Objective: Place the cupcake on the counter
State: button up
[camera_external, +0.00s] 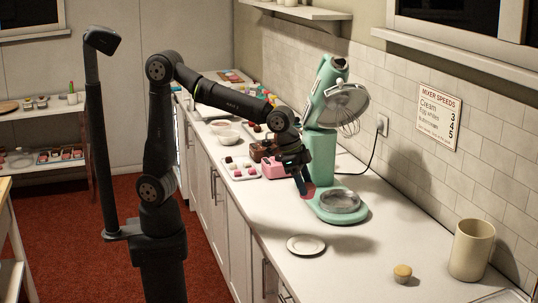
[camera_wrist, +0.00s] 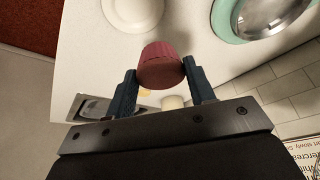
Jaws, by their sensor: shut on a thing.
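The cupcake (camera_wrist: 161,66) has a pink-red wrapper and a brown top. In the wrist view it sits between the two blue fingers of my gripper (camera_wrist: 160,80), which is shut on it. In the external view my gripper (camera_external: 304,187) points down just left of the mixer's base, and the cupcake shows as a small reddish patch (camera_external: 308,191) at its fingertips. It appears held above the white counter (camera_external: 262,215); the exact height is hard to tell.
A mint-green mixer (camera_external: 319,150) with a metal bowl (camera_external: 340,201) stands close on the right. A white plate (camera_external: 306,245), a small yellow-topped cake (camera_external: 402,273) and a cream canister (camera_external: 471,250) are nearer. Trays of sweets (camera_external: 240,169) crowd the far counter. Bare counter surrounds the plate.

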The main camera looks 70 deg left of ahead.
jog(key=w+a+f+n+y, duration=0.1)
jog(key=w+a+n, duration=0.2)
jog(key=a, duration=1.9)
jog(key=w+a+f+n+y, duration=0.1)
jog(key=w+a+f+n, duration=0.1)
jog(key=a, duration=2.1)
jog(key=w+a+f+n+y, duration=0.1)
jog(key=w+a+n, duration=0.2)
jog(key=a, duration=1.9)
jog(key=shift+w+a+f+n+t, duration=0.25)
jog(key=shift+w+f+n+t, duration=0.15)
jog(key=shift+n, duration=0.5)
jog(key=s+a+f, duration=0.1)
jog(key=a+f, duration=0.1)
jog(key=a, duration=0.1)
jog(key=s+a+f, duration=0.1)
jog(key=a+f, duration=0.1)
jog(key=a, duration=0.2)
jog(key=a+f, duration=0.2)
jog(key=a, duration=0.2)
jog(key=shift+s+a+f, duration=0.2)
jog(key=shift+s+f, duration=0.15)
jog(key=shift+s, duration=0.05)
jog(key=shift+a+f, duration=0.2)
jog(key=shift+f, duration=1.9)
jog(key=shift+f, duration=0.1)
